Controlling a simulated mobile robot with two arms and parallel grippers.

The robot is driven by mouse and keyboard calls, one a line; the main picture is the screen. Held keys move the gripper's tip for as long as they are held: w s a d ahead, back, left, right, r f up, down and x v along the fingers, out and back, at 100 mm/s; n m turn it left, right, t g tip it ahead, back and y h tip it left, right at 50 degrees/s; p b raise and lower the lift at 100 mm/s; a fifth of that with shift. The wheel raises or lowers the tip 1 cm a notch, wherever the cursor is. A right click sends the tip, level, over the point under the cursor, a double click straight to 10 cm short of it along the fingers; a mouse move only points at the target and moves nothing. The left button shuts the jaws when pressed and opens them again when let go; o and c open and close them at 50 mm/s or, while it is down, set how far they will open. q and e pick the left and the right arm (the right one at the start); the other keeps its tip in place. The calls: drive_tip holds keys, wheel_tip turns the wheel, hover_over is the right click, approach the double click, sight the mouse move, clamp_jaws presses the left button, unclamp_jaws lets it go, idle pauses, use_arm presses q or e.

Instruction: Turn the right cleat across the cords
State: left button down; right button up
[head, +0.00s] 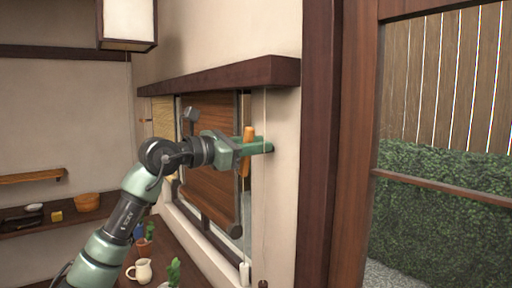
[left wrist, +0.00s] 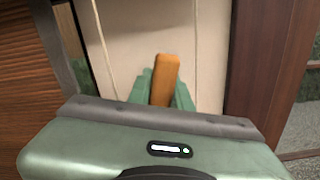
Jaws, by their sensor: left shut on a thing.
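The right cleat (head: 248,134) is a small orange wooden bar on the pale wall just right of the window. In the head view it looks upright. My left gripper (head: 262,147) has its green fingers shut on it. In the left wrist view the cleat (left wrist: 165,80) stands nearly upright, slightly tilted, between the fingers (left wrist: 161,92), which hide its lower part. A thin pale cord (head: 265,108) hangs down the wall by the cleat. A cord (left wrist: 101,38) also runs left of the cleat in the left wrist view, apart from it. My right gripper is out of view.
A brown wooden blind (head: 212,125) hangs in the window beside my left arm, under a dark ledge (head: 220,78). A white jug (head: 141,271) and potted plants (head: 174,272) stand below. A dark door post (head: 318,140) rises to the right.

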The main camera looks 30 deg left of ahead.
use_arm(q)
drive_tip(key=m+b, duration=0.1)
drive_tip(key=m, duration=0.7)
drive_tip(key=d+f+m+b, duration=0.1)
drive_tip(key=m, duration=0.2)
drive_tip(key=shift+s+f+m+b, duration=0.1)
drive_tip(key=shift+s+m+b, duration=0.2)
drive_tip(key=shift+m, duration=0.1)
drive_tip(key=shift+d+f+m, duration=0.1)
drive_tip(key=shift+f+m, duration=0.15)
drive_tip(key=shift+m, duration=1.25)
drive_tip(key=c, duration=1.3)
unclamp_jaws()
drive_tip(key=shift+w, duration=0.15)
